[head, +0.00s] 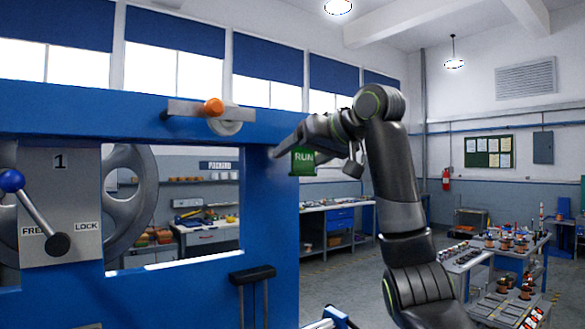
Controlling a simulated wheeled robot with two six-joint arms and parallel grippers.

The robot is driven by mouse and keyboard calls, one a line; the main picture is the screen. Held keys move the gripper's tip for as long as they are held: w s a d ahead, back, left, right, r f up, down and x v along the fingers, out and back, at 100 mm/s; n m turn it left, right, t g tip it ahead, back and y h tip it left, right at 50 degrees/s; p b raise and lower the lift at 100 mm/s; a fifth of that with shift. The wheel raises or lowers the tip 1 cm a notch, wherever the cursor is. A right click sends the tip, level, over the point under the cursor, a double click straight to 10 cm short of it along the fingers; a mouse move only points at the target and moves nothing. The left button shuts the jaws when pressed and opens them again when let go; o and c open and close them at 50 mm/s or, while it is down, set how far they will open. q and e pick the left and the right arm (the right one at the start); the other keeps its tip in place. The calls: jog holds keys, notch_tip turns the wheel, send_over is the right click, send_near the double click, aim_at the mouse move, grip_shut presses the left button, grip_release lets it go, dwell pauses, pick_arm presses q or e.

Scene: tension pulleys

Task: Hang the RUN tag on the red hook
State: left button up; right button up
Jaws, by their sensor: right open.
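I cannot make out the red hook; the spot above the tag is covered by the gripper. I cannot tell what the tag hangs from. My left gripper is not in view.
The frame carries an orange knob (213,107), a lever with a blue ball (11,180) on a FREE/LOCK plate, a grey wheel (133,200) and a black handle (253,274). Workbenches with parts (490,260) stand at the right. Open floor lies between.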

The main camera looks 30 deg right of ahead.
jog(key=p+v, duration=0.3)
jog(key=v, duration=1.1)
jog(key=shift+s, duration=0.25)
